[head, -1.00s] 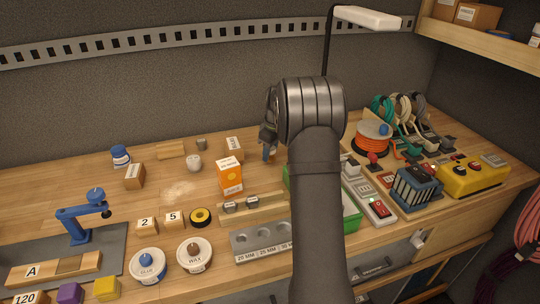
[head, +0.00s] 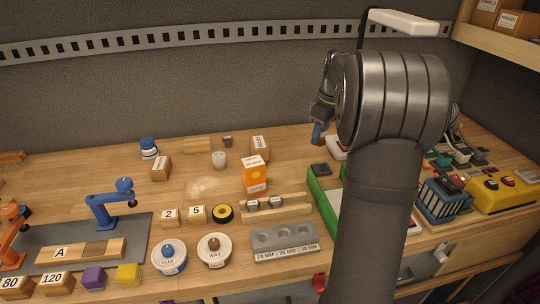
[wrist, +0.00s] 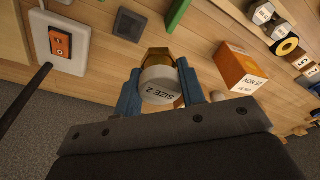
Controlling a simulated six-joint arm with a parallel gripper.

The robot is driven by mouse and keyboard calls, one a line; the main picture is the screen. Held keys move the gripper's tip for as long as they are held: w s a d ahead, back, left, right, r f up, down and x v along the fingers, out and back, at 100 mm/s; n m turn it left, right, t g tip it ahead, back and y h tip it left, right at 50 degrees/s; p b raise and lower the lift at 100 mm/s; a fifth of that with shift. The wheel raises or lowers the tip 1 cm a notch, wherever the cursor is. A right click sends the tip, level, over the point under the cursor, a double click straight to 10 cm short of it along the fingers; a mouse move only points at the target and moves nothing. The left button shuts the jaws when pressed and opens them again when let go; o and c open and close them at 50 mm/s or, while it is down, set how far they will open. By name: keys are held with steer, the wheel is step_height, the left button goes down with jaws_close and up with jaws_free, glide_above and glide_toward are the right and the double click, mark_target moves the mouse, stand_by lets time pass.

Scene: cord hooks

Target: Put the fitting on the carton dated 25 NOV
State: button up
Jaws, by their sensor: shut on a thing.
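My gripper (wrist: 160,88) is shut on the fitting (wrist: 159,86), a pale round cap marked SIZE 2 with a brass hex part behind it. In the head view my gripper (head: 317,132) is in the air above the back of the bench, right of the orange carton; the fitting is not clear there. The orange-and-white carton (head: 254,180) stands upright on the bench, apart from my gripper. In the wrist view the carton (wrist: 238,68) is to the right of the fitting.
Small brown boxes (head: 161,168) and (head: 259,147) and a white cup (head: 219,160) stand behind the carton. A wooden rack (head: 276,209) is in front of it. A green tray (head: 322,197) is to its right, partly behind my arm. Bare wood lies left of the carton.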

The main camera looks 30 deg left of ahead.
steer(key=s+a+r, duration=0.3)
steer(key=s+r, duration=0.5)
steer(key=s, duration=0.3)
glide_above(251, 161)
steer(key=d, duration=0.1)
steer(key=shift+n, duration=0.3)
steer(key=f, duration=0.6)
steer(key=shift+w+f, duration=0.2)
steer(key=shift+f, duration=0.2)
steer(key=shift+s+a+f, duration=0.1)
steer(key=shift+a+f, duration=0.2)
steer(key=shift+f, duration=1.9)
steer(key=shift+f, duration=0.15)
steer(key=o, duration=1)
